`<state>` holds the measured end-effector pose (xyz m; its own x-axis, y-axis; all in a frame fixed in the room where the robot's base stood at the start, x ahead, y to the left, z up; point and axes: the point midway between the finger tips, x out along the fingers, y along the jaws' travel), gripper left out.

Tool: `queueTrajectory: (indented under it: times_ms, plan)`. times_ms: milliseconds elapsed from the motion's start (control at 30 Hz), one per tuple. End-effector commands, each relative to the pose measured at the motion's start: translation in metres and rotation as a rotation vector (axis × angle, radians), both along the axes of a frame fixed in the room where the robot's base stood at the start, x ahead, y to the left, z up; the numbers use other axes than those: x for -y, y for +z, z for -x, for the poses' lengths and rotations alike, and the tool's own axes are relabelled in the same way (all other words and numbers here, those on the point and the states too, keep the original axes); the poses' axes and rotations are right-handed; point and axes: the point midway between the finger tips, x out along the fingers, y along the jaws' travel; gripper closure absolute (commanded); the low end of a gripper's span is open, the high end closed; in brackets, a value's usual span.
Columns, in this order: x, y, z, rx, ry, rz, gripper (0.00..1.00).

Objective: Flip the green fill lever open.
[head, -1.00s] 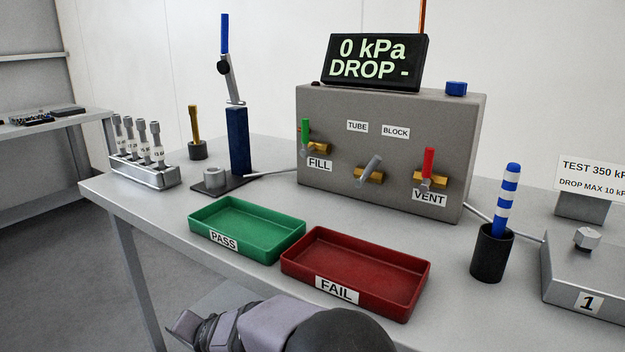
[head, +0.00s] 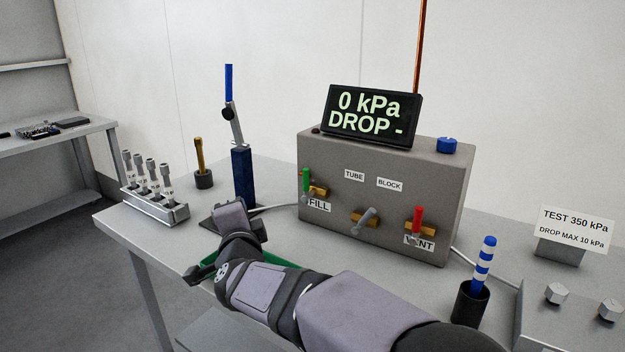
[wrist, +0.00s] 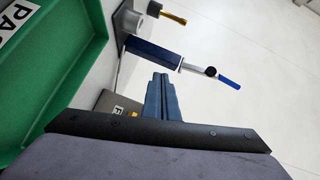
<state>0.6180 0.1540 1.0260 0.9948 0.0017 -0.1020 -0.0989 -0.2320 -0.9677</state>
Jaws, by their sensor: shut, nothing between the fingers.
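The green fill lever (head: 306,180) stands upright on its brass valve at the left of the grey box's front (head: 385,195), above the FILL label (head: 319,206). My gripper (wrist: 160,77) is shut and empty in the wrist view, its two blue-grey fingers together. A corner of the grey box (wrist: 118,102) with part of a label and a bit of brass shows beside the fingers; the green lever is not visible there. In the head view my arm reaches in from the lower right, its wrist left of the lever and apart from it. The fingers are hard to make out there.
The blue hand pump (head: 242,175) stands left of the box. A grey lever (head: 364,221) and red VENT lever (head: 417,220) sit right of the fill valve. My arm covers most of the green tray (wrist: 60,60) and hides the red one. The display (head: 372,116) reads 0 kPa.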

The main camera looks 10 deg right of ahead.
Motion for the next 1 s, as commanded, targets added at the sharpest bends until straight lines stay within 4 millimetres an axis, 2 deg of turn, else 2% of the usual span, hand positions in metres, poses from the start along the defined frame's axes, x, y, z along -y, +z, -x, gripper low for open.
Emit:
queueTrajectory:
  times_ms: [33, 200, 300, 400, 633, 1000]
  plan:
    - [0.028, 0.009, 0.01, 0.015, -0.037, -0.023, 1.0]
    - [0.094, 0.019, 0.045, 0.06, -0.122, -0.106, 1.0]
    - [0.122, 0.021, 0.064, 0.083, -0.157, -0.148, 1.0]
    - [0.141, 0.021, 0.08, 0.1, -0.181, -0.179, 1.0]
    - [0.161, 0.019, 0.099, 0.123, -0.207, -0.217, 1.0]
    - [0.163, 0.018, 0.101, 0.124, -0.209, -0.224, 1.0]
